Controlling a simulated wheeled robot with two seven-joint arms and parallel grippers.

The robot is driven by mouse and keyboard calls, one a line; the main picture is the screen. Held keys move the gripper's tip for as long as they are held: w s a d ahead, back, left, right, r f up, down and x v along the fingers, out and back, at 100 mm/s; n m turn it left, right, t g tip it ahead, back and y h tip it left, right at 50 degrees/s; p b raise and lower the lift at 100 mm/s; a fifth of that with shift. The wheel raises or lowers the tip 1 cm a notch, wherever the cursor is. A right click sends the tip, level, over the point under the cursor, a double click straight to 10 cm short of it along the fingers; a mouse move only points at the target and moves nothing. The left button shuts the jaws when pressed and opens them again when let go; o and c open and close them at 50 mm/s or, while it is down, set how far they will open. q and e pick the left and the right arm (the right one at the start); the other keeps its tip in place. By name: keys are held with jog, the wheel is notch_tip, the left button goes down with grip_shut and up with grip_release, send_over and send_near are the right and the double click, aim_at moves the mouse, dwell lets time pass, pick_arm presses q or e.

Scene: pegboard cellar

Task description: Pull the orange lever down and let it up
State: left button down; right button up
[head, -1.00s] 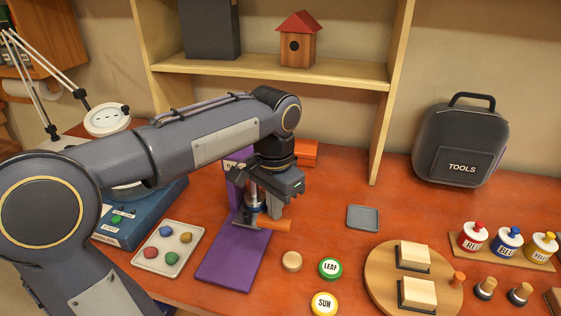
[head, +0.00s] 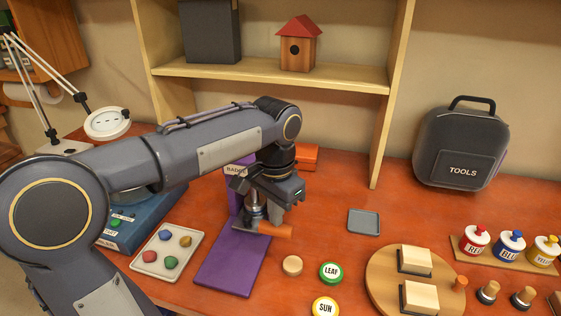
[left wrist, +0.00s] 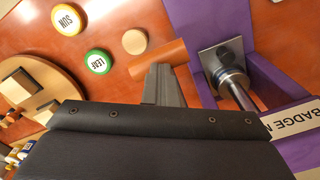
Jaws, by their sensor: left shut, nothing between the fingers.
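The orange lever (head: 275,230) sticks out to the right from the purple badge press (head: 226,266), low over its base. In the left wrist view the lever (left wrist: 158,60) shows beside the metal plunger and square plate of the press (left wrist: 224,62). My left gripper (head: 266,220) is shut and empty, pointing down, with its fingertips at the lever. In the left wrist view the fingertips (left wrist: 161,70) overlap the lever's near edge; I cannot tell whether they touch it. My arm hides part of the press. My right gripper is not in view.
A tray of coloured pieces (head: 145,264) lies left of the press. A wooden disc (head: 292,266), the LEAF badge (head: 331,272) and the SUN badge (head: 325,307) lie to the right. A round board (head: 382,286) stands farther right. A grey tray (head: 363,222) lies behind.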

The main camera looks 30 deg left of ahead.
pick_arm(q)
jog(key=shift+f, duration=0.15)
notch_tip(320, 180, up, 18)
jog(key=p, duration=1.6)
jog(key=shift+r+p, duration=0.2)
jog(key=shift+p, duration=0.2)
jog(key=s+d+f+n+t+h+b, duration=0.2)
jog(key=s+f, duration=0.4)
jog(key=s, duration=0.2)
jog(key=s+d+f+n+t+h+b, duration=0.1)
jog(key=s+d+f+n+t+b, duration=0.1)
jog(key=s+f, duration=0.5)
jog(key=shift+s+f+n+t+h, duration=0.15)
jog(key=shift+s+n+t+h, duration=0.25)
jog(key=shift+s+n+t, duration=0.35)
jog(key=shift+w, duration=0.1)
